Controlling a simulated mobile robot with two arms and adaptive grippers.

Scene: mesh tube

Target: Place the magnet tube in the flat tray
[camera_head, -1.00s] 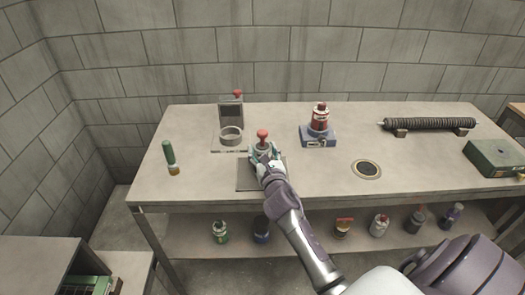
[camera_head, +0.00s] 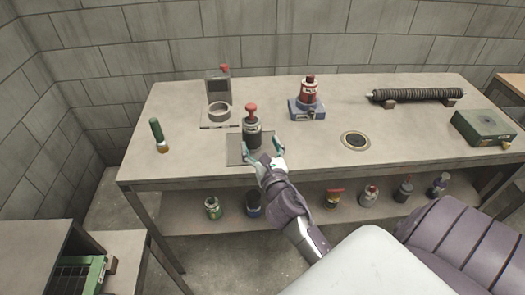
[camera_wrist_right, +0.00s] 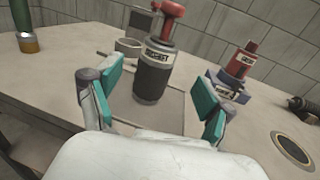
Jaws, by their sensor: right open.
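The magnet tube (camera_head: 251,128), a dark cylinder with a pale label and a red knob on top, stands upright on the flat tray (camera_head: 236,152), a thin grey square on the table. In the right wrist view the tube (camera_wrist_right: 153,75) stands just beyond the fingers, its label partly readable, and part of the tray (camera_wrist_right: 174,105) shows around its base. My right gripper (camera_head: 263,153) is open and empty at the tray's front edge. In the wrist view its teal-padded fingers (camera_wrist_right: 158,92) are spread apart, clear of the tube. My left gripper is not in view.
A grey device with a ring (camera_head: 217,110) stands behind the tray. A red-capped tube in a blue base (camera_head: 307,100), a round floor-like inset (camera_head: 355,140), a black coil (camera_head: 418,95) and a green box (camera_head: 484,128) are to the right.

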